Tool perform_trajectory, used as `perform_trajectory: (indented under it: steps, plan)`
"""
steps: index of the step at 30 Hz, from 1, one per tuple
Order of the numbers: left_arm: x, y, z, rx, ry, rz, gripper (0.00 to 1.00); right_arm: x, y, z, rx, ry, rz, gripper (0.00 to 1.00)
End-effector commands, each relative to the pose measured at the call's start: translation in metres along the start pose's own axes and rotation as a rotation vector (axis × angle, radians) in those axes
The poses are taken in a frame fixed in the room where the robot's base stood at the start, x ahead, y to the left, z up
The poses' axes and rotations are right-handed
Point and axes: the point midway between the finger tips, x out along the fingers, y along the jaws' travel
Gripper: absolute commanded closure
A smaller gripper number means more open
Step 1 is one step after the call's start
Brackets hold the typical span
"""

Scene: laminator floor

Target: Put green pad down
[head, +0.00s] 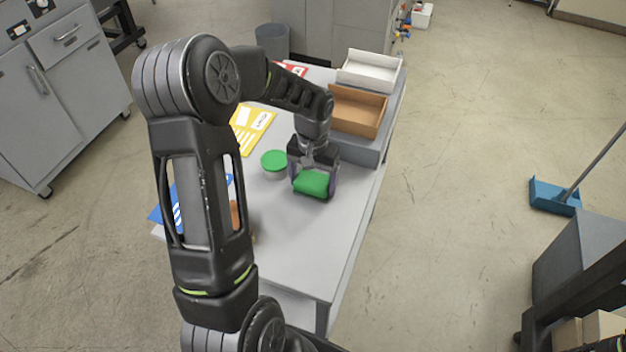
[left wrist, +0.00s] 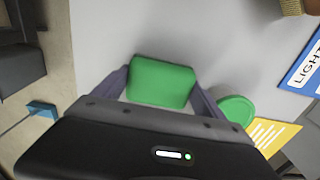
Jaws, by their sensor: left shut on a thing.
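The green pad (head: 311,182) is between the fingers of my left gripper (head: 314,186), over the grey table (head: 290,239). In the left wrist view the pad (left wrist: 160,82) sits between both fingertips, and my left gripper (left wrist: 163,88) is shut on it. I cannot tell whether the pad touches the tabletop. A round container with a green lid (head: 274,160) stands just left of the gripper; its lid (left wrist: 237,110) also shows in the left wrist view. My right gripper is not in view.
A brown tray (head: 357,112) and a white tray (head: 369,72) stand at the table's far end. A yellow sheet (head: 250,128) and a blue sheet (head: 157,214) lie along the left side. A blue dustpan (head: 552,196) is on the floor.

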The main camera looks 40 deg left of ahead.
Motion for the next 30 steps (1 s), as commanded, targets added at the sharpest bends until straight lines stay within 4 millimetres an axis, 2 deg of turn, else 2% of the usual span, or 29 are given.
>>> perform_trajectory:
  steps: [1, 7, 19, 23, 30]
  plan:
    - [0.002, 0.0, 0.0, 0.0, 0.0, 0.0, 0.17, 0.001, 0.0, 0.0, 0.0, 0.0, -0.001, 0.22]
    - [0.001, 0.0, 0.0, 0.0, 0.0, 0.0, 0.01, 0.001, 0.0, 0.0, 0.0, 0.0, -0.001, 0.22]
    - [-0.006, 0.0, -0.001, 0.0, 0.002, 0.0, 0.0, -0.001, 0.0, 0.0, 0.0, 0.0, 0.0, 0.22]
    - [-0.023, 0.0, -0.002, 0.001, 0.005, -0.001, 0.0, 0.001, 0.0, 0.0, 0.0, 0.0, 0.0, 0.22]
    - [-0.071, 0.0, -0.001, 0.001, 0.006, 0.0, 0.0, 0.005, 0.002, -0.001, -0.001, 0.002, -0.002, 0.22]
